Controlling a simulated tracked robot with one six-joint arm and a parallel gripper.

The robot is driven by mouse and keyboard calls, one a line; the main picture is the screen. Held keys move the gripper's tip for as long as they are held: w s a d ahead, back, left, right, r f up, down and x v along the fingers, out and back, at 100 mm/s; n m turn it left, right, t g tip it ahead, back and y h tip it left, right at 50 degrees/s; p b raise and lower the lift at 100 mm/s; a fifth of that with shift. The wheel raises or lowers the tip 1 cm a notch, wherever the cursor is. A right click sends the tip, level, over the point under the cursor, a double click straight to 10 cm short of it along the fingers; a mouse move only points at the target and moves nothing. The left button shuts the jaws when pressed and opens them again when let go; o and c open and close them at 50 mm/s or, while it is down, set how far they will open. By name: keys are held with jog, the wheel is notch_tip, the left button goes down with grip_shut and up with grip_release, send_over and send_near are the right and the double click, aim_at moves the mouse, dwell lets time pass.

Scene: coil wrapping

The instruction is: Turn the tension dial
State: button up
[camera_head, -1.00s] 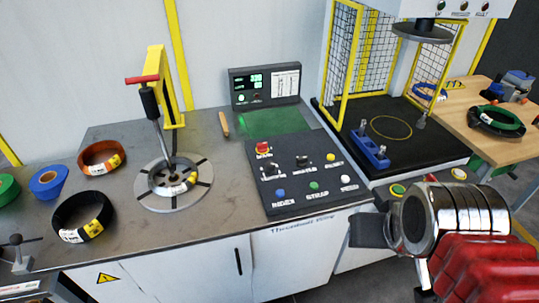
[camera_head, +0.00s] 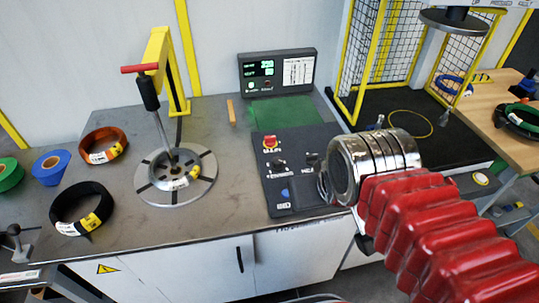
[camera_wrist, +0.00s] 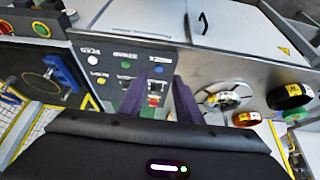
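The black control panel (camera_head: 264,205) lies on the bench below the screen. The fingers are over the panel, near the blue and red buttons. I cannot tell whether a finger touches a dial.
A coil sits on the round slotted plate (camera_head: 145,190) under the yellow post. An orange coil (camera_head: 97,157), a black coil (camera_head: 63,221) and blue tape (camera_head: 50,166) lie left. A caged press stands right. The bench between plate and panel is clear.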

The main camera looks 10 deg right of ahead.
jog(key=shift+w+a, duration=0.1)
jog(key=shift+w, duration=0.05)
jog(key=shift+o, duration=0.4)
jog(key=o, duration=0.3)
jog(key=shift+w, duration=0.15)
jog(key=w+d+f+m+y, duration=0.2)
jog(key=w+d+m+y, duration=0.1)
jog(key=w+m, duration=0.6)
jog(key=w+d+f+m+y, duration=0.3)
jog(key=w+m, duration=0.7)
jog(key=m, duration=0.6)
jog(key=d+y, duration=0.1)
jog(key=d, duration=0.1)
jog(key=shift+w+d+f, duration=0.2)
jog(key=shift+d+f, duration=0.05)
jog(key=shift+d, duration=0.1)
